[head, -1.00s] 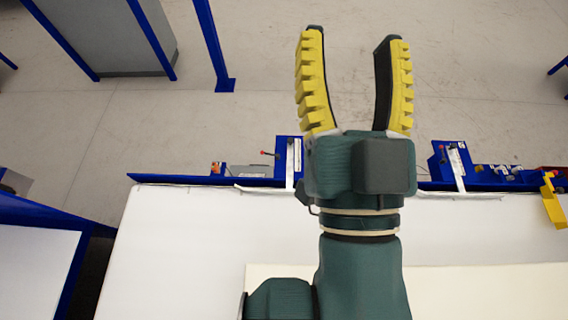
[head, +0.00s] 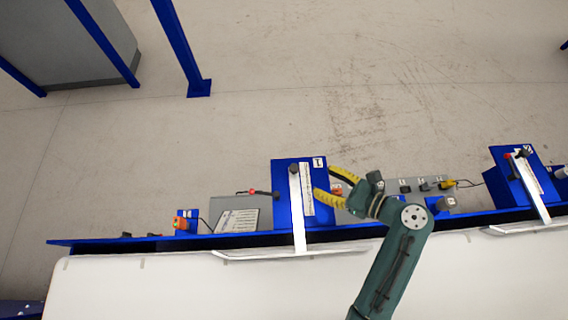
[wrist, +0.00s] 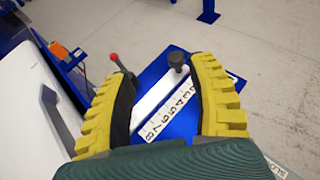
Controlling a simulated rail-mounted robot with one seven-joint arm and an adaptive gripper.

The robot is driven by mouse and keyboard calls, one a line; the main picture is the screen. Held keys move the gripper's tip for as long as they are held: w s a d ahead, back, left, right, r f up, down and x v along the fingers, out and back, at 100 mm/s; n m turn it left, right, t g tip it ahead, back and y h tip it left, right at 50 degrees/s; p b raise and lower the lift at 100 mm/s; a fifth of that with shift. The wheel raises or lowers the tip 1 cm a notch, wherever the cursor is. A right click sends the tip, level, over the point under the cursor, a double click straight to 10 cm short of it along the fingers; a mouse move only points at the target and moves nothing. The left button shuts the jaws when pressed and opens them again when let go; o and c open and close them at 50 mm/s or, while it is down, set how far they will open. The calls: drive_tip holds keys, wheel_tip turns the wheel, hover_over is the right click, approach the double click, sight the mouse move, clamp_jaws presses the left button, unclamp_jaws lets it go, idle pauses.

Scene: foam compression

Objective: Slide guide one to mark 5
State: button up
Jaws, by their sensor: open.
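Guide one is a blue block (head: 283,178) with a label "1". It carries a pale metal bar (head: 298,215) with a dark knob (head: 294,169) and a numbered scale (head: 307,190). In the wrist view the dark knob (wrist: 177,61) stands at the bar's far end, and the scale (wrist: 168,115) runs along its right side with numerals from 8 down. I cannot tell which mark the guide is at. My gripper (head: 324,181) is open at the block's right side in the head view. In the wrist view its yellow-padded fingers (wrist: 163,68) frame the bar and knob, holding nothing.
A red-tipped lever (head: 262,192) sticks out left of guide one. A second blue guide (head: 508,183) stands at the right. A grey panel with switches (head: 405,186) lies between them. The white table (head: 180,290) is clear in front.

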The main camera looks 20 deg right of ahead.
sight(297, 170)
drive_tip(key=s+d+f+m+h+b, duration=0.1)
drive_tip(key=s+d+f, duration=0.2)
drive_tip(key=f, duration=0.1)
drive_tip(key=b+x, duration=0.1)
drive_tip(key=x, duration=0.4)
drive_tip(key=r+b+x, duration=0.1)
drive_tip(key=b+x, duration=0.1)
drive_tip(key=x, duration=0.3)
drive_tip(key=b+x, duration=0.1)
drive_tip(key=x, duration=0.5)
drive_tip(key=shift+w+a+r+b, duration=0.2)
drive_tip(key=shift+w+a+b, duration=0.05)
drive_tip(key=shift+w+b, duration=0.1)
